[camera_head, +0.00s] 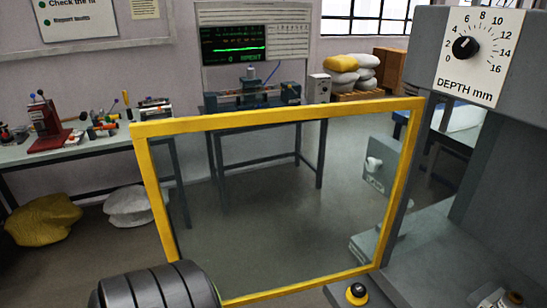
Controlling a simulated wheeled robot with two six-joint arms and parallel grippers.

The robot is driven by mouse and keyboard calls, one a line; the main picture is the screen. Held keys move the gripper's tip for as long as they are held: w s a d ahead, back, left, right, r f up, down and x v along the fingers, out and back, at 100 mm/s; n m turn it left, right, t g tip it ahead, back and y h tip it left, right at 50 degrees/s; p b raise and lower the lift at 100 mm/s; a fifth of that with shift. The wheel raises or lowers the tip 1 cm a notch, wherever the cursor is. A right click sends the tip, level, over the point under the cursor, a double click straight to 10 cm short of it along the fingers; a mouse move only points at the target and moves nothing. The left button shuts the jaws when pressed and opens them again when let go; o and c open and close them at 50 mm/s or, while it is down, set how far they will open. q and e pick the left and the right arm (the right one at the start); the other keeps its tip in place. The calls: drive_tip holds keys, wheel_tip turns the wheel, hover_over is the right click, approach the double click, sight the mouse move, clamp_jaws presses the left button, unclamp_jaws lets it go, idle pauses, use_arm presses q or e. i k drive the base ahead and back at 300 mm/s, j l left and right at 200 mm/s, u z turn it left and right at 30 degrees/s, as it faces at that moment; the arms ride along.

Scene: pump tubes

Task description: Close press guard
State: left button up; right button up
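The press guard (285,114) is a clear panel in a yellow frame, in the middle of the head view. Its right side meets the grey press (462,42) at the right, and the panel stands swung out to the left. The press opening behind its right edge is uncovered, so the guard stands open. A dark ribbed rounded part at the bottom left covers the frame's lower left corner; I cannot tell whether it touches the frame. Neither of my grippers can be made out in the view.
A depth dial (464,47) is on the press head. A black-and-yellow knob (356,293) sits at the press's lower front. A bench with tools (85,150) stands at the left, and a table with a monitor (233,43) stands behind the guard. Sacks (45,219) lie on the floor.

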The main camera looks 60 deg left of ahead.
sight(140, 132)
drive_tip(key=k+j+z, duration=0.25)
drive_tip(key=k+j, duration=0.25)
drive_tip(key=j, duration=0.25)
drive_tip(key=k+j+z, duration=0.25)
drive_tip(key=k+j, duration=0.35)
drive_tip(key=i+j+z, duration=0.1)
drive_tip(key=j, duration=0.5)
drive_tip(key=i+j+z, duration=0.1)
drive_tip(key=j, duration=0.45)
drive_tip(key=i+j+z, duration=0.1)
drive_tip(key=j, duration=0.5)
